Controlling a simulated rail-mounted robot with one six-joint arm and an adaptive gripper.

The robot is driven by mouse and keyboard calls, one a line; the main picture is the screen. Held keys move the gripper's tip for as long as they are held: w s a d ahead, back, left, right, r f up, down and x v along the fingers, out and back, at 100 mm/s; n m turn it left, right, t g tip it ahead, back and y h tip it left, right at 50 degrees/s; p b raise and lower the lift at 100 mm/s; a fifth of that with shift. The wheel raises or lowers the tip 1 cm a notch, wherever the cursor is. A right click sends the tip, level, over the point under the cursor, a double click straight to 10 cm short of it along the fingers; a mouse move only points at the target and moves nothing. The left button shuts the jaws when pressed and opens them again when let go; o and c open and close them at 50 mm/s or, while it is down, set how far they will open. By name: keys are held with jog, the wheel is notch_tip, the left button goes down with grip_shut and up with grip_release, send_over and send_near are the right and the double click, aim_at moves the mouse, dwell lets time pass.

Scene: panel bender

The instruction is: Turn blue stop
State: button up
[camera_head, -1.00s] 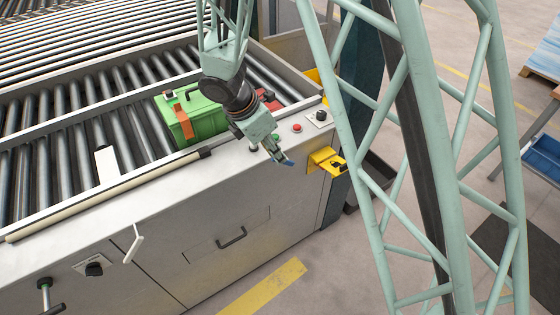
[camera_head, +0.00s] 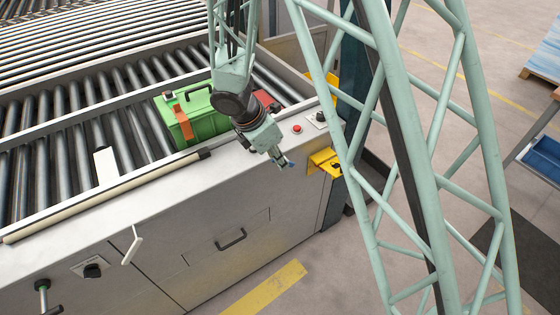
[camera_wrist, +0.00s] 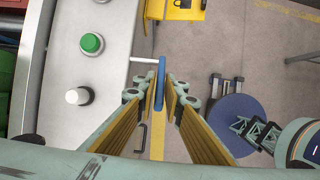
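The blue stop (camera_wrist: 161,82) is a narrow blue piece, seen edge-on in the wrist view. It sits at the end of a thin white rod that comes out from the machine's front. My gripper (camera_wrist: 160,98) has one finger on each side of the blue stop, with a narrow gap showing on both sides. The gripper looks open, with no clear contact. In the head view my gripper (camera_head: 286,163) is beside the machine's front edge, and a small bit of blue shows at its tip. The stop's far side is hidden.
A green button (camera_wrist: 92,43) and a white knob (camera_wrist: 78,96) are on the panel left of my gripper. A yellow bracket (camera_head: 325,160) juts out close to its right. A green case (camera_head: 195,115) lies on the rollers behind my arm. Open floor lies in front.

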grip_shut()
